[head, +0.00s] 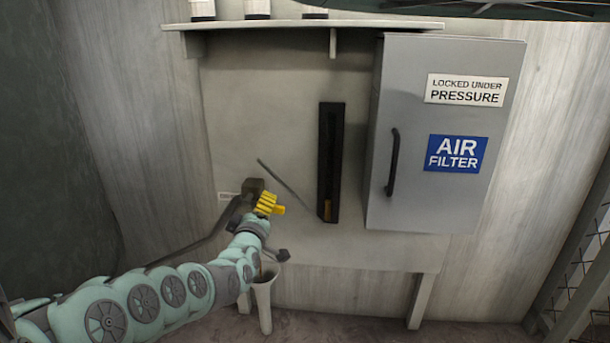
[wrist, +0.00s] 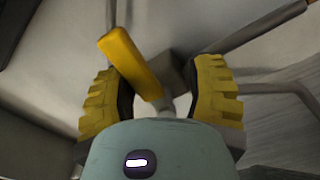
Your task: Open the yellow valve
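The yellow valve handle (wrist: 130,62) shows in the wrist view as a smooth bar, tilted up to the left. It joins a dark grey valve body (wrist: 168,72) behind it. My gripper (wrist: 160,88) has two ribbed yellow finger pads set wide apart, one on each side of the handle's lower end. The handle is closer to the left pad; I cannot tell if they touch. In the head view, my gripper (head: 267,204) is in front of the dark valve body (head: 253,186) on the wall panel. There, the handle is hard to tell apart from the yellow pads.
A grey air filter cabinet (head: 420,190) with a black handle (head: 393,162) is to the right. A black vertical slot (head: 330,165) and a thin dark rod (head: 284,186) are close right of my gripper. A pipe (head: 205,245) runs down left, and a shelf (head: 290,24) is above.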

